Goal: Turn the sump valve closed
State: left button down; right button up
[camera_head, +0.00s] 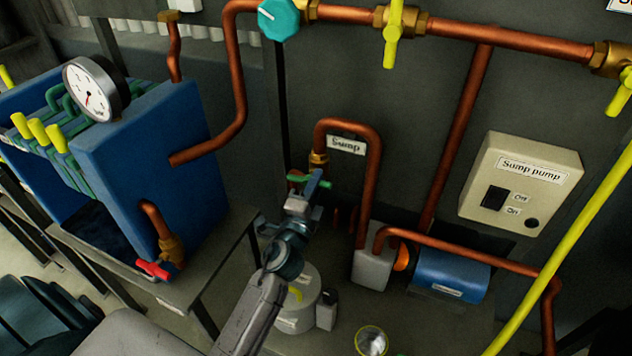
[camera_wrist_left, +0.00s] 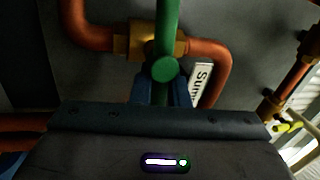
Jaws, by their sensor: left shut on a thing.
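The sump valve's green handle (camera_head: 318,184) sits on a brass fitting in a copper pipe loop, beside the "Sump" label (camera_head: 346,145). In the left wrist view the green handle (camera_wrist_left: 166,68) crosses the brass valve body (camera_wrist_left: 135,40) roughly at right angles to the pipe. My left gripper (camera_head: 303,197) reaches up to the valve and is shut on the handle; its blue fingertips (camera_wrist_left: 163,95) show on either side of it. The gripper partly hides the valve in the head view. My right gripper is not in view.
A blue tank (camera_head: 150,140) with a gauge (camera_head: 95,88) stands left on a bench (camera_head: 215,270). The sump pump (camera_head: 450,275) and a grey canister (camera_head: 300,310) are below. A switch box (camera_head: 520,180) and overhead pipe with yellow-handled valves (camera_head: 393,30) are on the right.

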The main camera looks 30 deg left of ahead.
pick_arm(q)
jog(key=shift+m+h, duration=0.4)
jog(key=shift+m, duration=0.3)
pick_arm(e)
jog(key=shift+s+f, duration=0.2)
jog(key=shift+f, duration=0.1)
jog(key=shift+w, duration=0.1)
pick_arm(q)
jog(key=c, duration=1.5)
grip_release()
jog(key=shift+w+f, duration=0.1)
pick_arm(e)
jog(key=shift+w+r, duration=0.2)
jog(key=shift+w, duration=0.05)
